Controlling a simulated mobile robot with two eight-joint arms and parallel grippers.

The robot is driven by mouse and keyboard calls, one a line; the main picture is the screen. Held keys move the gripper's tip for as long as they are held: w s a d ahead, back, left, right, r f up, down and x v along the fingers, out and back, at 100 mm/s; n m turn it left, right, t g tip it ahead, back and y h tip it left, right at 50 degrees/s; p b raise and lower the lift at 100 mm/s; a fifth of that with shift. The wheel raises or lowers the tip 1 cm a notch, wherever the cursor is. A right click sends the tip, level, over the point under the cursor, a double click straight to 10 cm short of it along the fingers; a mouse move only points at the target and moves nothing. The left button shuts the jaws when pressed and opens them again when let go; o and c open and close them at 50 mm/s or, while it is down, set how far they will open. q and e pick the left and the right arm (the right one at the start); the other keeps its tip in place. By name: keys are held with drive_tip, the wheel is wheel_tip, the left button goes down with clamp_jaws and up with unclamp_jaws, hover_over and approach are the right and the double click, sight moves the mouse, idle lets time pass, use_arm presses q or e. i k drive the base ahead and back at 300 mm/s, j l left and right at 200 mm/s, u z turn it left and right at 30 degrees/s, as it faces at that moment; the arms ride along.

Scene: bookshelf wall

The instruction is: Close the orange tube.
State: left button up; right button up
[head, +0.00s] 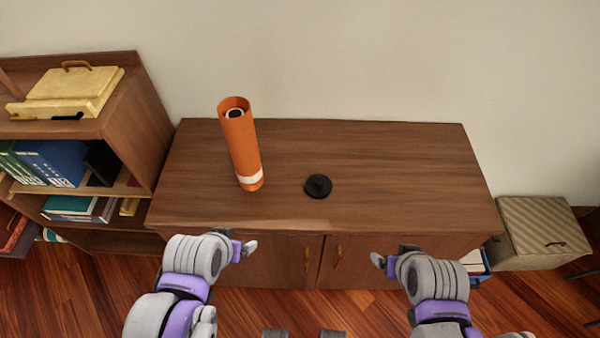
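The orange tube (242,145) stands upright on the left part of the brown cabinet top, with its open end up. A dark round thing shows inside its mouth, and a pale band runs around its base. A black cap (318,186) with a small knob lies on the cabinet top to the right of the tube, apart from it. My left gripper (250,247) is in front of the cabinet's front edge, below the tube in the picture. My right gripper (378,260) is in front of the cabinet doors, to the right. Both are away from tube and cap; their finger gaps are not clear.
The cabinet top (400,165) is otherwise bare, with free room on the right. A bookshelf (125,115) with books and a yellow case (70,90) stands close on the left. A beige box (540,235) stands on the right. The wall is behind.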

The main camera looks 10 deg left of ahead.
sight(239, 133)
drive_tip(key=u, duration=1.8)
drive_tip(key=k+l, duration=0.55)
